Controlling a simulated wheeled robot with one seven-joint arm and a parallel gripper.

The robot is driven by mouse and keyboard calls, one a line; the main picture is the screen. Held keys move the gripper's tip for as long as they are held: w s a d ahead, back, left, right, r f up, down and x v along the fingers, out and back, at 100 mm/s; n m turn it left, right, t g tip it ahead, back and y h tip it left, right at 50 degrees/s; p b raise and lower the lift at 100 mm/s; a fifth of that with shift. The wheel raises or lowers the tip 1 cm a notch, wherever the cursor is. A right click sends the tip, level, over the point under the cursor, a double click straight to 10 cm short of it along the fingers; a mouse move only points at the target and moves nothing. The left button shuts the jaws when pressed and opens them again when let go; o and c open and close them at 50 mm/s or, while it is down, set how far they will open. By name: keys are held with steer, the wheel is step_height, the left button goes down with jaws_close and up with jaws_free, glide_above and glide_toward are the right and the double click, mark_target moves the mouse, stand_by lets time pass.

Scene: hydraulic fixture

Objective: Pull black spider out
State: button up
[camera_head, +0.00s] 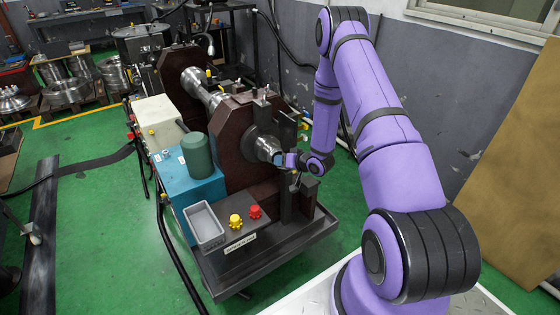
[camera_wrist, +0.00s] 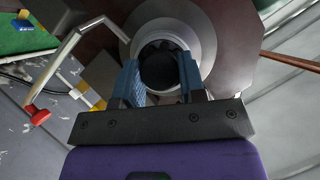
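The black spider (camera_wrist: 158,69) is a dark round part in the mouth of a shiny metal ring (camera_wrist: 204,38) in the wrist view. My gripper (camera_wrist: 160,72) has its two blue ribbed fingers apart, one on each side of the spider. I cannot tell whether the fingers touch it. In the head view, my gripper (camera_head: 283,160) is at the steel hub (camera_head: 262,147) on the near face of the dark red fixture (camera_head: 230,135). The spider is not distinguishable there, hidden or too small.
A grey bin (camera_head: 204,226), a yellow knob (camera_head: 235,221) and a red knob (camera_head: 255,212) are on the front ledge. A green cylinder (camera_head: 197,155) stands on a blue box. In the wrist view, a bent metal rod with a red end (camera_wrist: 38,115) is left of my fingers.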

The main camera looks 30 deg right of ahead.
steer(key=shift+s, duration=0.15)
steer(key=shift+s+d, duration=0.1)
steer(key=shift+s, duration=2.35)
